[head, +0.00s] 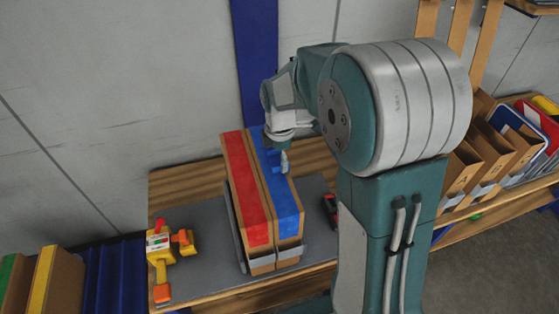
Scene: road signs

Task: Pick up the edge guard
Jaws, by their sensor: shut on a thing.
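My gripper (281,158) points down over the blue-topped cardboard box (284,207), near its back end. It is shut on a small blue piece (272,157), which looks to be the edge guard. The piece is partly hidden by the fingers and blends with the blue top behind it. I cannot tell whether it touches the box.
A red-topped box (245,190) stands close beside the blue-topped one on a grey mat (200,222). A yellow and red tool (160,255) lies at left, and a red and black item (330,207) at right. Cardboard bins (487,150) stand further right.

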